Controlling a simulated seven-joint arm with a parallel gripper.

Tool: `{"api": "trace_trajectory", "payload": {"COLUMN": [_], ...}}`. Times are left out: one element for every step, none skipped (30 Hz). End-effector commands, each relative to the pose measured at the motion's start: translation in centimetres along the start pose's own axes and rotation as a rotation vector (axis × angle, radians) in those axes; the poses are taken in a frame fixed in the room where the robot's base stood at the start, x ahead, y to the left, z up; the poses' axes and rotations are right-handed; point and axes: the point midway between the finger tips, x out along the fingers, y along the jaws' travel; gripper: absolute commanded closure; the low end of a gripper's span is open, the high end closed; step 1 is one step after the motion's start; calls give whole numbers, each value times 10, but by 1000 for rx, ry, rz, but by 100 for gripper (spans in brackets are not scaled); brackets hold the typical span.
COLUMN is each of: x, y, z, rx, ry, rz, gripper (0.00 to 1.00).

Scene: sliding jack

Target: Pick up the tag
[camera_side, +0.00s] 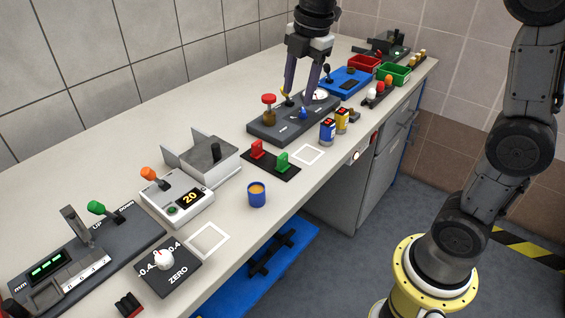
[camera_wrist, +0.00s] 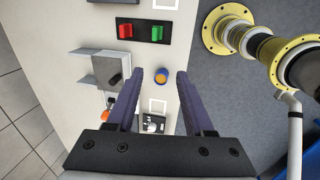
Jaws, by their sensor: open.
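I cannot make out a tag for certain in either view. My gripper (camera_side: 298,97) is open, pointing down over a dark panel (camera_side: 278,133) in the side view; its fingertips overlap the panel's back part in the picture. I cannot tell whether they touch anything. In the wrist view the two purple fingers (camera_wrist: 155,80) stand apart with nothing held between them. The jack unit (camera_side: 82,262) with a green-knobbed lever and green mm display is at the front left of the bench in the side view.
A blue cup (camera_side: 257,194) stands near the bench edge, also in the wrist view (camera_wrist: 161,76). Red and green switches (camera_side: 270,162), a control box reading 20 (camera_side: 178,203), a ZERO dial (camera_side: 167,267), blue and yellow cans (camera_side: 327,131) and red and green bins (camera_side: 394,74) crowd the bench.

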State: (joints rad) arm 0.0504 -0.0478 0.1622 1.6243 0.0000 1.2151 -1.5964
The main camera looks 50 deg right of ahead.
Motion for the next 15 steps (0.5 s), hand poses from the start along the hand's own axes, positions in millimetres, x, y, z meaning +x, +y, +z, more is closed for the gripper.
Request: {"api": "trace_trajectory", "payload": {"x": [17, 25, 37, 45, 53, 63, 69, 76, 83, 88, 91, 95, 98, 102, 107], "y": [15, 23, 31, 36, 40, 44, 46, 48, 48, 47, 46, 45, 45, 44, 43], "z": [3, 4, 6, 7, 9, 10, 11, 12, 12, 13, 13, 13, 14, 14, 14], "rx": [-28, -40, -46, -45, -41, -38, -36, -34, -32, -30, -29, -28, -27, -27, -26], "ry": [0, 1, 2, 3, 3, 4, 5, 5, 6, 7, 7, 7, 8, 8, 8], "rz": [-36, -54, -77, -91, -105, -122, -134, -146, -161, -173, -180, -187, -190, -192, -194], "gripper": [48, 48, 48, 48, 48, 48, 48, 48, 48, 48, 48, 48, 48, 48, 48]}}
